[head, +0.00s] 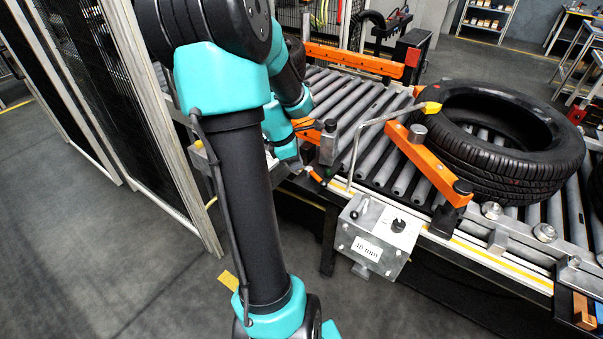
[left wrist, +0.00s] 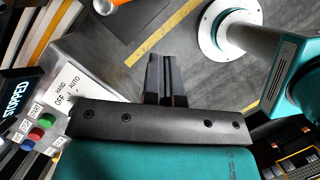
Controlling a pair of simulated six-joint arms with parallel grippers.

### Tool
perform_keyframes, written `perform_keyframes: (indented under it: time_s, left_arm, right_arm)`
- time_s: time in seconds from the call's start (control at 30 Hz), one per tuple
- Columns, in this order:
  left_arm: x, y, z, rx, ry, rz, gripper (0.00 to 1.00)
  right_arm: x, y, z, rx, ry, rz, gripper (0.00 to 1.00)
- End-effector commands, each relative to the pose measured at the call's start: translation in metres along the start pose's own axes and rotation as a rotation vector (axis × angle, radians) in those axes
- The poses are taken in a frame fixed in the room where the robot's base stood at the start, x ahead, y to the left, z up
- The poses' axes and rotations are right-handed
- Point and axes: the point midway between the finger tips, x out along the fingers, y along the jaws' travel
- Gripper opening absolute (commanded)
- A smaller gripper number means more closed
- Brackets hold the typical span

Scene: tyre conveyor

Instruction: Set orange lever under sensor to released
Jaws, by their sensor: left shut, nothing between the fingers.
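The orange lever (head: 432,165) is a flat bar at the near side of the roller conveyor, beside the black tyre (head: 490,165). It runs diagonally, with a grey round post at its upper left end and a black knob at its lower right end. The yellow-tipped sensor (head: 430,107) sits on a bent grey rod above its upper left end. My left gripper (left wrist: 166,78) is shut and empty. In the head view its wrist is at the near conveyor edge, left of the lever and well apart from it; its fingertips are hidden or unclear there. The right gripper is not visible.
Other orange bars (head: 355,60) stand at the back. The left wrist view shows a HAND/OFF/AUTO panel (left wrist: 72,82) and a "STOPPED" display (left wrist: 15,95) close left of the gripper.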

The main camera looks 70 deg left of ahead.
Motion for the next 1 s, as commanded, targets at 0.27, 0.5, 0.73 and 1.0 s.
perform_keyframes:
  time_s: [0.27, 0.5, 0.73, 1.0]
  left_arm:
    - [-0.03, 0.0, 0.0, 0.0, 0.0, 0.001, 0.0]
    - [-0.031, 0.0, 0.0, 0.0, 0.001, 0.0, 0.0]
    - [-0.031, 0.0, 0.0, 0.0, 0.0, 0.0, 0.0]
    - [-0.007, -0.006, 0.024, 0.086, -0.026, -0.035, 0.0]
  right_arm:
    - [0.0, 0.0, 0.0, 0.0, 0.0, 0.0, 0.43]
    - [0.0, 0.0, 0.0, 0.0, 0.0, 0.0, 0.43]
    - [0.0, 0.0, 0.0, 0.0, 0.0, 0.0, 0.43]
    - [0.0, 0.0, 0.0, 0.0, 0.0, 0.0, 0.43]
